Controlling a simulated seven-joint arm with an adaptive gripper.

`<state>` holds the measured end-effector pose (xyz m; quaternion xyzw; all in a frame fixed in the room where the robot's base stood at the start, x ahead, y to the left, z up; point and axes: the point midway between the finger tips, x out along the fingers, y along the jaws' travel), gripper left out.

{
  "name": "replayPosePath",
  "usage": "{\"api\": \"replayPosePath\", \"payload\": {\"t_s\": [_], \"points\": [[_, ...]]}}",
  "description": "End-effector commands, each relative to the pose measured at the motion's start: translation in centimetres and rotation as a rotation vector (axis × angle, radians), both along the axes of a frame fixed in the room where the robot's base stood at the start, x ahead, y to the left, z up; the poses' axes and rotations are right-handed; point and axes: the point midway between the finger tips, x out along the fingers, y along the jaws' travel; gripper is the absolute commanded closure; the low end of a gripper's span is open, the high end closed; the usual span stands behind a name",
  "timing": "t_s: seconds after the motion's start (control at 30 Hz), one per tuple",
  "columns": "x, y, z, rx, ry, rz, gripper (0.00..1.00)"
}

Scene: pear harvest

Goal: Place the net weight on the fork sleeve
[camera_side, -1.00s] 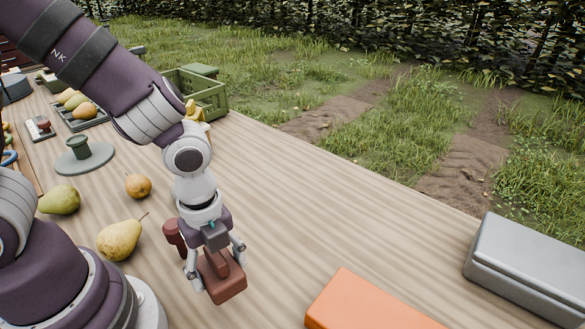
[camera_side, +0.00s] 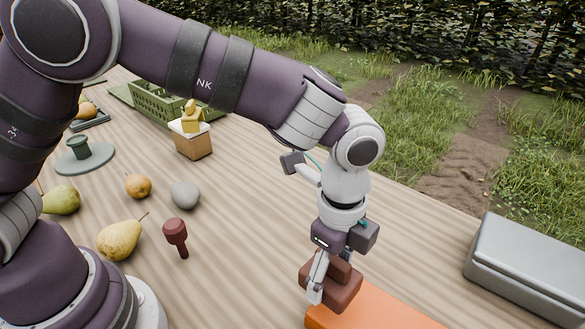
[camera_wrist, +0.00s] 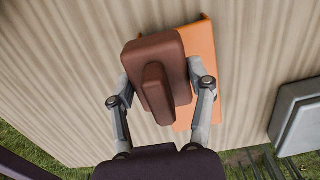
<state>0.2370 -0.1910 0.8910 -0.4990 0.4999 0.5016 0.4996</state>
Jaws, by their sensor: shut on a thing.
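A reddish-brown block with a raised ridge on top, which I take as the net weight (camera_side: 345,294), is held in my gripper (camera_side: 328,277). In the wrist view my fingers (camera_wrist: 160,86) close on the ridge side of the block (camera_wrist: 176,62). The orange slab, which I take as the fork sleeve (camera_side: 375,312), lies at the table's front edge, partly cut off by the frame. The block overlaps its left end in the side view. In the wrist view the orange slab (camera_wrist: 203,48) shows beside and under the block. I cannot tell whether they touch.
A grey case (camera_side: 530,268) stands at the right. A dark red peg-shaped tool (camera_side: 175,232), a grey stone (camera_side: 185,195) and pears (camera_side: 121,238) lie to the left. A small box (camera_side: 193,143) and a green crate (camera_side: 165,102) stand at the back. The middle table is clear.

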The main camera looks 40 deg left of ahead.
Motion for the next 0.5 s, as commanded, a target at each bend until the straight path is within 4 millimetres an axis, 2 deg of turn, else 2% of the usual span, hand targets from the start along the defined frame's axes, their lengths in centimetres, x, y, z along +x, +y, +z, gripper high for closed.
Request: {"api": "replayPosePath", "payload": {"t_s": [0.1,0.27,0.4,0.5], "points": [[1.4,-1.1,-0.2,0.0,-0.001,0.0,0.87],[2.3,-1.9,-0.3,-0.001,-0.002,0.0,0.87],[2.2,-1.8,-3.1,0.001,0.002,-0.001,0.87],[2.3,-1.8,-3.8,-0.001,-0.001,-0.001,0.87]]}}
